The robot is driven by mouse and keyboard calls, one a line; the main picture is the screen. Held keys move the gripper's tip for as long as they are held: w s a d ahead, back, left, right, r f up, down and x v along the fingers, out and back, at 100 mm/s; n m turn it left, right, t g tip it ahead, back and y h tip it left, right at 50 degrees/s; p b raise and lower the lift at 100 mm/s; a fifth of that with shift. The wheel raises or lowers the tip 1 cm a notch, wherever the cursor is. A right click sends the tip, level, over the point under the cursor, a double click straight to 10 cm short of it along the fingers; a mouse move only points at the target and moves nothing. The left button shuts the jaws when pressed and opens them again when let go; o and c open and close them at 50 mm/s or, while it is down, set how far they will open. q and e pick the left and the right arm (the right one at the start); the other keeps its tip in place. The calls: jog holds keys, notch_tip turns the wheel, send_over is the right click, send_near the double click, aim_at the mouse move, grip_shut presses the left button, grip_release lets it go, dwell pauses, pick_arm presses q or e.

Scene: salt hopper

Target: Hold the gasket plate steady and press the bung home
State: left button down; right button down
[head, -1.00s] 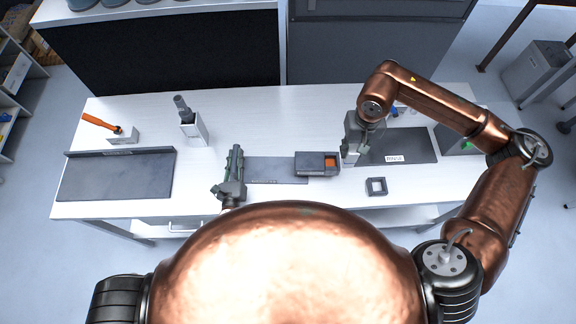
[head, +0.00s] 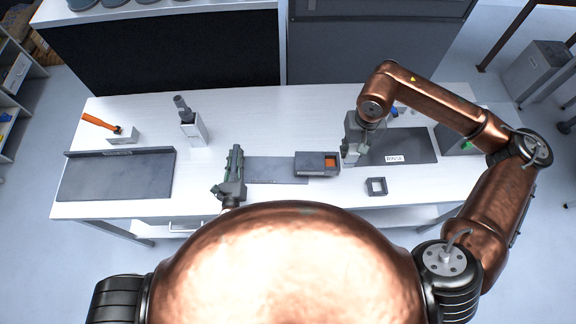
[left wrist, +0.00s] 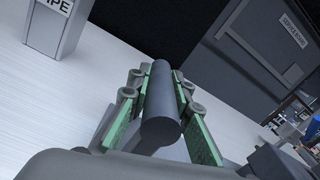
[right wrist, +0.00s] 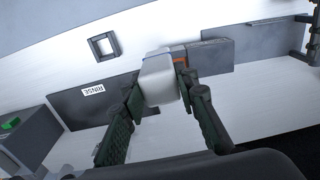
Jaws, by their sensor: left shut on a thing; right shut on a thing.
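My left gripper (head: 234,172) is shut on a dark grey cylinder (left wrist: 162,112), which lies lengthwise between its green-padded fingers in the left wrist view. My right gripper (head: 352,153) is shut on a pale grey block (right wrist: 160,80), seen between its fingers in the right wrist view. A dark box (head: 310,159) with an orange recess in its top sits between the two grippers, nearer the right one. It also shows in the right wrist view (right wrist: 211,52). I cannot tell for certain which things are the gasket plate and the bung.
A square ring (head: 376,187) lies at the front right. The mat marked RINSE (head: 415,147) is behind it. A dark mat (head: 270,172) lies beside the left gripper. A dark tray (head: 115,177), a block with an orange-handled tool (head: 123,136) and an upright holder (head: 194,130) stand left.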

jog(key=shift+s+f+b, duration=0.1)
jog(key=shift+f+b, duration=0.3)
dwell(0.3)
dwell(0.8)
jog(key=m, duration=0.1)
jog(key=w+m, duration=0.1)
jog(key=f+m, duration=0.1)
jog(key=shift+w+a+m, duration=0.25)
jog(key=shift+a+m, duration=0.05)
jog(key=shift+a, duration=0.05)
jog(key=w+a+f+m, duration=0.2)
jog(key=w+f+m, duration=0.2)
jog(key=m, duration=1.1)
jog(key=shift+w+a, duration=0.25)
jog(key=shift+w, duration=0.15)
jog(key=shift+r, duration=0.1)
jog(key=shift+f, duration=2.75)
